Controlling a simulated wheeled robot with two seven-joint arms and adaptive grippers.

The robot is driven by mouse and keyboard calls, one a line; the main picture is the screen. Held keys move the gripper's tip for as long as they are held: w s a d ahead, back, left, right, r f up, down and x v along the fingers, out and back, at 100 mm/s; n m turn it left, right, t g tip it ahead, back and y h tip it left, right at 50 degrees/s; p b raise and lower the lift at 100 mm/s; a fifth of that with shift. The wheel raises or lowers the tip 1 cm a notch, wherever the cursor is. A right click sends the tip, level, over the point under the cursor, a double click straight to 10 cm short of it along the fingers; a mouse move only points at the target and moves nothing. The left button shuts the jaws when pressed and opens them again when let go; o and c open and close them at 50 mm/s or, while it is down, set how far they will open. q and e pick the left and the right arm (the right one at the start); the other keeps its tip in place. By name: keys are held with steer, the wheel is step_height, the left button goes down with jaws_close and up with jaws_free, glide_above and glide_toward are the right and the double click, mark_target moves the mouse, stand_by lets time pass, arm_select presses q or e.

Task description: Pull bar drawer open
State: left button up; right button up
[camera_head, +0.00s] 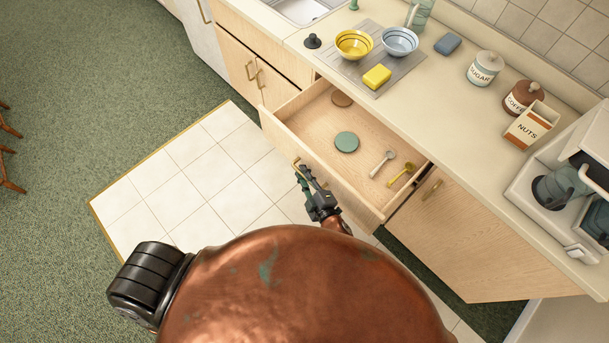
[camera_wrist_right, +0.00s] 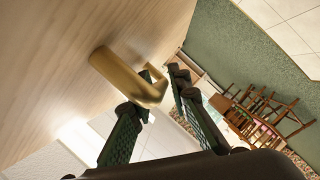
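The bar drawer (camera_head: 312,151) stands pulled well out from under the counter in the head view, its inside open to view. Its brass handle (camera_head: 297,163) is on the front panel, partly covered by my right gripper (camera_head: 304,178). In the right wrist view the handle (camera_wrist_right: 118,73) juts from the pale wood front (camera_wrist_right: 60,60). My left gripper is not in view.
Inside the drawer lie a brown disc (camera_head: 341,99), a green disc (camera_head: 347,142), a grey spoon (camera_head: 382,163) and a yellow utensil (camera_head: 402,174). Bowls and canisters stand on the counter (camera_head: 440,110). The tiled floor (camera_head: 215,180) before the drawer is clear. Wooden chairs (camera_wrist_right: 265,115) stand farther off.

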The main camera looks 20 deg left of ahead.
steer(key=v, duration=1.2)
steer(key=shift+r, duration=0.1)
steer(key=shift+a, duration=0.1)
